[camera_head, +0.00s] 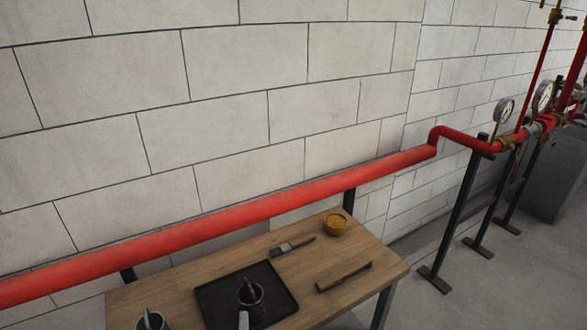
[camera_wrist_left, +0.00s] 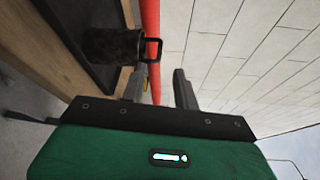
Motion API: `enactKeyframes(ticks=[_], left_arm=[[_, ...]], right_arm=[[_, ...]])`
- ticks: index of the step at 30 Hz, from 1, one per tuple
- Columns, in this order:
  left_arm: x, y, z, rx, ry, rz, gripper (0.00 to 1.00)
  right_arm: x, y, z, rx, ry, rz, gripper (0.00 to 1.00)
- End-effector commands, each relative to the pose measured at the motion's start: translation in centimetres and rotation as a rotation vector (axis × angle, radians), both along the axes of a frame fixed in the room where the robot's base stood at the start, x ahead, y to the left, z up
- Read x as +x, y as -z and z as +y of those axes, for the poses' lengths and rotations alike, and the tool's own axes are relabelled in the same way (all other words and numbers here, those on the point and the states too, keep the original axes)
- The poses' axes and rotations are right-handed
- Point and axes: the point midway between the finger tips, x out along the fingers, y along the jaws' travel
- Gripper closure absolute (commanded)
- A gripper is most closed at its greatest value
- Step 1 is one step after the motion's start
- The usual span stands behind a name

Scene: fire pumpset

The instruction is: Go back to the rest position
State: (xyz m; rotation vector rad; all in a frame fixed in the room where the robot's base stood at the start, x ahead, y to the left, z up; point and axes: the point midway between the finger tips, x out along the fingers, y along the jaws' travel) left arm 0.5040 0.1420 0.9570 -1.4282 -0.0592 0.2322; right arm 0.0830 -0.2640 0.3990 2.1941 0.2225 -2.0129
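My left gripper (camera_wrist_left: 160,88) is open and empty in the left wrist view, its two grey fingers apart with the red pipe in the background between them. A dark mug (camera_wrist_left: 115,45) with a handle stands just beyond the picture-left finger. The rest of that gripper is out of frame. My right gripper is in neither view.
Gauges (camera_head: 504,110) stand at right.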

Motion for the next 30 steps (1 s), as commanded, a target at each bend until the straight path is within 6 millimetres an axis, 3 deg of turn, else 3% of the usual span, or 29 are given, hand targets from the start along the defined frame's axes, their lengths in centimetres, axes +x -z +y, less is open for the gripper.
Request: enactKeyframes(ticks=[5, 9, 12, 18, 30], left_arm=[[-2.5, 1.5, 4.5, -0.256, -0.161, 0.094, 0.7], [-6.2, 3.5, 8.2, -0.557, -0.349, 0.218, 0.7], [-9.3, 4.7, 9.8, -0.758, -0.476, 0.316, 0.7], [-14.9, 5.9, 10.3, -1.056, -0.664, 0.503, 0.7], [-22.2, 5.0, 8.7, -1.329, -0.851, 0.772, 0.7]], right_arm=[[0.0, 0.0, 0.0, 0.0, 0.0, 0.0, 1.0], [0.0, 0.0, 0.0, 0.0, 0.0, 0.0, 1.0], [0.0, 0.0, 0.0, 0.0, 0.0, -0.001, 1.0], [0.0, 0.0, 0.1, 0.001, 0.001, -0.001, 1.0], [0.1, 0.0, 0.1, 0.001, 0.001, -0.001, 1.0]])
